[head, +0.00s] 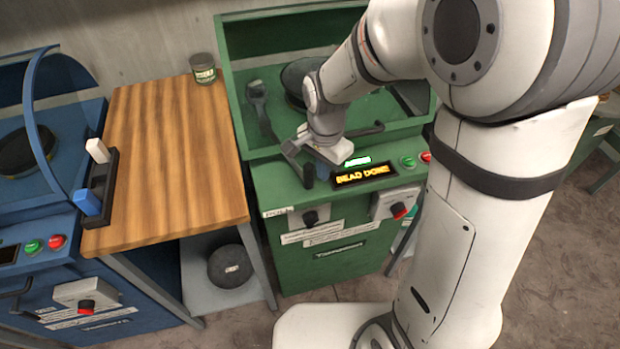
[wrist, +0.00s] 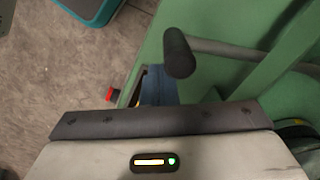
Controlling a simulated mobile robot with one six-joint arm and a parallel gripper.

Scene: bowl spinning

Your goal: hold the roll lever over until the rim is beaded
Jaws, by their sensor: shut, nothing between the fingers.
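The green machine (head: 330,190) carries a display (head: 362,175) that reads "BEAD DONE" in yellow. The roll lever (head: 308,176) has a black grip and stands at the machine's front, left of the display. Its black grip (wrist: 180,52) and grey rod also show in the wrist view. My gripper (head: 325,167) is shut and empty beside the lever, just right of its grip. Its blue fingers (wrist: 157,86) show beside the grip in the wrist view; I cannot tell whether they touch it. A dark round form (head: 305,78) behind the guard is partly hidden by my arm.
Green and red buttons (head: 408,161) sit right of the display. A wooden bench (head: 165,150) stands to the left, with a can (head: 203,68) and a black rack (head: 104,190). A blue machine (head: 50,250) stands further left.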

